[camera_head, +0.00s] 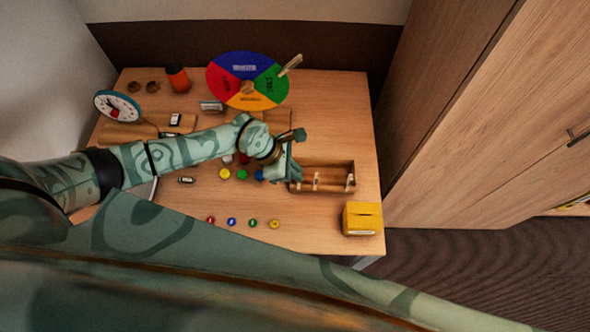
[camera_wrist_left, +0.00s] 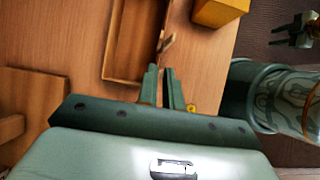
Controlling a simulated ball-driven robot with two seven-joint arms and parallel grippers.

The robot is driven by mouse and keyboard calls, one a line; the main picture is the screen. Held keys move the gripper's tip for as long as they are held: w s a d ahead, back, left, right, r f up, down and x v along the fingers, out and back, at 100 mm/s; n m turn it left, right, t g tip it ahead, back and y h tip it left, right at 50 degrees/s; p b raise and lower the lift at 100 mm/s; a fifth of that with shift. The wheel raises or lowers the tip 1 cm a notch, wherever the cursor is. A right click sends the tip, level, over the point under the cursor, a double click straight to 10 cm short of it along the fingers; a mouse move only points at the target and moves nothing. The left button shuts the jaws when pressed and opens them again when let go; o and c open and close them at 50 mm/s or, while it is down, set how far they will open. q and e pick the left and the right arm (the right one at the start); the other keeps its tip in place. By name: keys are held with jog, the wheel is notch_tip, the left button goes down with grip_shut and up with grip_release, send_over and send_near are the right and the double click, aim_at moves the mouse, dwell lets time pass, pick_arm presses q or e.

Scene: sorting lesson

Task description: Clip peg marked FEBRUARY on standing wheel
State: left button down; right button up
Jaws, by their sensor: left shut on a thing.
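The standing wheel (camera_head: 248,66) has blue, green, yellow and red sectors and stands at the back of the table. A wooden peg (camera_head: 291,64) sits on its right rim. My left gripper (camera_head: 294,176) is at the left end of the wooden peg tray (camera_head: 338,191). In the left wrist view its fingers (camera_wrist_left: 162,84) are close together, with a small wooden peg (camera_wrist_left: 166,44) at their tips. Its marking cannot be read, so I cannot tell whether it is FEBRUARY. What seems to be my right gripper (camera_wrist_left: 300,30) shows small and dark, away from the table.
A yellow box (camera_head: 362,218) stands at the front right. Coloured balls (camera_head: 242,174) and several small counters (camera_head: 231,222) lie in front. A clock (camera_head: 117,105) and an orange cup (camera_head: 178,78) stand at the back left. The table's right edge is near the tray.

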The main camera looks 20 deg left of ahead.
jog(key=shift+w+r+p, duration=0.15)
jog(key=shift+r+p, duration=0.7)
jog(key=shift+r, duration=0.15)
jog(key=shift+w+r+p, duration=0.1)
jog(key=shift+r+p, duration=0.75)
jog(key=shift+r, duration=0.1)
